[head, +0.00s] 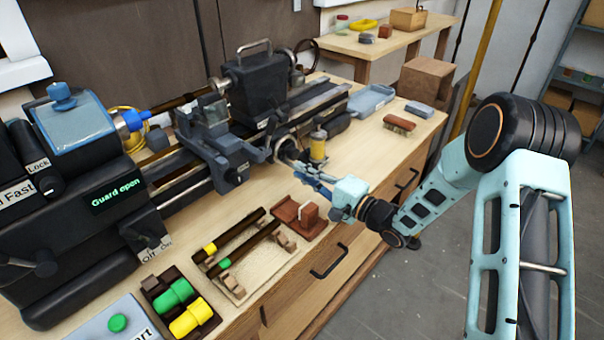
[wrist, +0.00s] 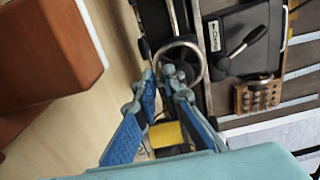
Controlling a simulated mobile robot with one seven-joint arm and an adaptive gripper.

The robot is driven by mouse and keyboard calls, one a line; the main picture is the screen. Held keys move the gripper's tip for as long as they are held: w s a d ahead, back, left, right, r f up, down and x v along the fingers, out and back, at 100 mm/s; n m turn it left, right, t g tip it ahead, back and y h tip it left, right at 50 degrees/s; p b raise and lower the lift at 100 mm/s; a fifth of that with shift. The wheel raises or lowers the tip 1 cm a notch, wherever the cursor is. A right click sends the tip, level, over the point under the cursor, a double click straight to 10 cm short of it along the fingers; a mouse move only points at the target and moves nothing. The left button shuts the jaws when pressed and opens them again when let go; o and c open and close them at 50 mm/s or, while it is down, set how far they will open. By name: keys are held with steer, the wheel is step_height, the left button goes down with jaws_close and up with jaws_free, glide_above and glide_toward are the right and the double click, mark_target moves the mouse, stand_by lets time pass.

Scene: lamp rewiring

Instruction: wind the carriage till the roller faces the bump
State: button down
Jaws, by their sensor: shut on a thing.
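My gripper (head: 308,176) is at the front of the dark lathe. In the wrist view its two blue fingers (wrist: 167,88) close together at the near rim of a handwheel (wrist: 196,61). They are shut on what looks like the wheel's handle, mostly hidden between the tips. The handwheel also shows in the head view (head: 286,149), partly behind my gripper. The dark carriage (head: 214,143) sits on the lathe's rails left of the handwheel. I cannot clearly make out the roller or the bump.
A yellow cylinder (head: 318,146) is close by my gripper. A reddish-brown block holder (head: 298,217), a rack with rods (head: 236,262) and green and yellow handles (head: 178,306) lie in front of the lathe. A brush (head: 399,123) and blue tray (head: 371,99) lie right.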

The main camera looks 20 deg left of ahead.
steer(key=shift+w+d+f, duration=0.4)
steer(key=shift+w+f, duration=0.1)
steer(key=shift+w, duration=0.15)
steer(key=shift+w+d+r, duration=0.1)
steer(key=shift+w+d, duration=0.15)
steer(key=shift+w, duration=0.3)
steer(key=shift+w+d+r, duration=0.1)
steer(key=shift+w+d, duration=0.15)
steer(key=shift+w, duration=0.3)
steer(key=c, duration=2.1)
jaws_free()
steer(key=shift+w, duration=0.1)
steer(key=shift+a+r, duration=0.1)
steer(key=shift+p+v, duration=0.35)
steer(key=shift+v, duration=0.6)
steer(key=shift+p+v, duration=0.55)
steer(key=shift+v, duration=1.95)
